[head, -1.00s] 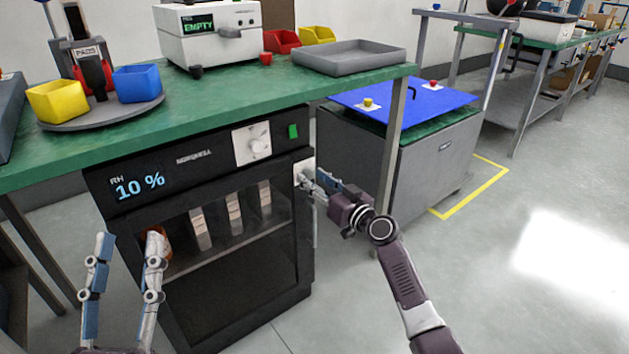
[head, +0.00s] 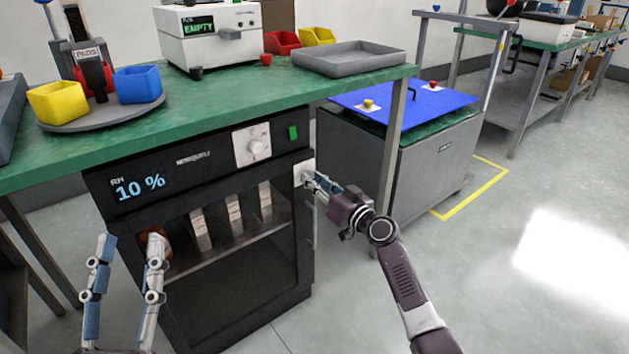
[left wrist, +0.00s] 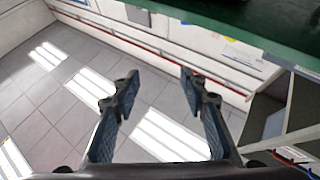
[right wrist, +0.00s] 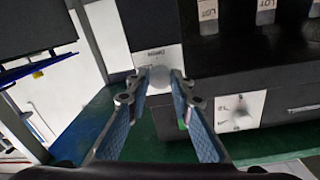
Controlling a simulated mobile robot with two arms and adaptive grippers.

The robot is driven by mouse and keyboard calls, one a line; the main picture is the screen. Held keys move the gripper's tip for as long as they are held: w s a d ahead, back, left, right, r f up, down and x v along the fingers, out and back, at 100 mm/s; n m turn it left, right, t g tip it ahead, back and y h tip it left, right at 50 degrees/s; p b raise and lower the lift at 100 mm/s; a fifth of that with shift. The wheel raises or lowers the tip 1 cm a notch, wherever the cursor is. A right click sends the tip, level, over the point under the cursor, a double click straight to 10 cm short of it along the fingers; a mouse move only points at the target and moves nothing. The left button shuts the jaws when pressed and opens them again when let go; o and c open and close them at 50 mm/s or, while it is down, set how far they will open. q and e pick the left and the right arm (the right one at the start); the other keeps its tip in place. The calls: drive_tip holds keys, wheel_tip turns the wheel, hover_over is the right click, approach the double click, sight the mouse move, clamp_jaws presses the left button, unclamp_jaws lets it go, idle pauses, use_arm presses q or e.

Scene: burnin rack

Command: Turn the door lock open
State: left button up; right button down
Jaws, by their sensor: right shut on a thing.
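The black cabinet (head: 205,335) under the green bench has a glass door with several packets behind it. The door lock (head: 302,172) is a pale plate with a knob at the door's upper right edge. In the right wrist view the round lock knob (right wrist: 160,77) sits between my fingertips, on its white plate. My right gripper (head: 312,185) is shut on this knob and hides most of it in the head view. My left gripper (head: 129,240) is open and empty, in front of the cabinet's left side; its spread fingers also show in the left wrist view (left wrist: 160,80).
A dial (head: 258,147) and a green switch (head: 292,132) are on the panel above the door. A vertical door handle (head: 314,225) hangs below the lock. A grey cart with a blue top (head: 390,100) stands to the right. The floor in front is clear.

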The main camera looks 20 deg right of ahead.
use_arm(q)
wheel_tip(320, 180, down, 21)
drive_tip(key=a+g+y+p, duration=0.3)
drive_tip(key=g+p, duration=0.1)
drive_tip(key=g, duration=0.7)
drive_tip(key=shift+s+f+n+y, duration=0.2)
drive_tip(key=shift+s+n+y, duration=0.1)
drive_tip(key=shift+y, duration=0.1)
use_arm(e)
drive_tip(key=shift+d+m+g, duration=0.1)
drive_tip(key=shift+m+g, duration=0.2)
drive_tip(key=shift+m, duration=8)
drive_tip(key=c, duration=1.7)
unclamp_jaws()
use_arm(q)
drive_tip(key=shift+w, duration=0.1)
use_arm(e)
drive_tip(key=shift+s, duration=0.15)
